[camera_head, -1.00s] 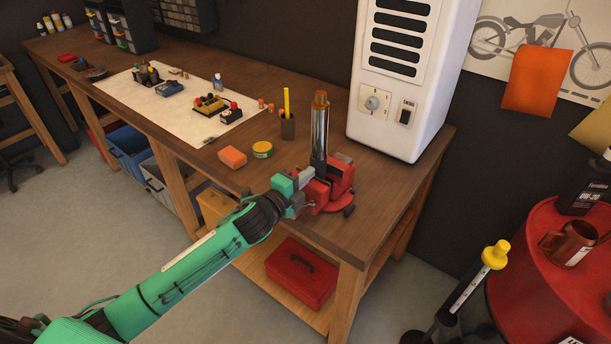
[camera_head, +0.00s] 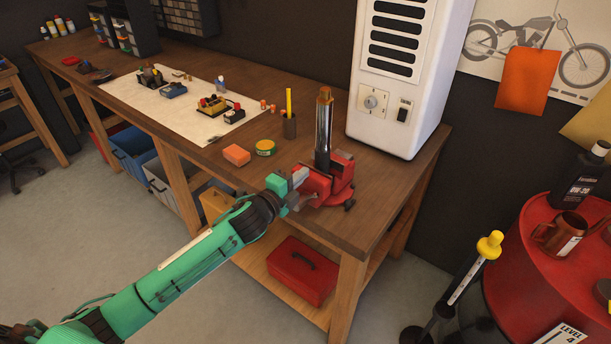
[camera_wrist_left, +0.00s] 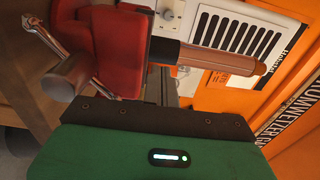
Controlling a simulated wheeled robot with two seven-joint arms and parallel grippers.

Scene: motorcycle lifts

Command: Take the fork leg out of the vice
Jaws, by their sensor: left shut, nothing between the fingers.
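The fork leg (camera_head: 324,130) stands upright in the red vice (camera_head: 338,178) at the near edge of the workbench. It is a silver tube with a brown upper end, and its lower part is hidden by the vice. My left gripper (camera_head: 302,177) is shut and empty, with its tips close to the vice's left side; I cannot tell whether they touch. In the left wrist view the fork leg (camera_wrist_left: 215,57) lies sideways in the picture, out from the red vice (camera_wrist_left: 110,48), with the vice's metal handle (camera_wrist_left: 80,70) near the camera. My right gripper is not in view.
A white cabinet heater (camera_head: 408,80) stands behind the vice. A red drum (camera_head: 570,270) with a mug stands at the right.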

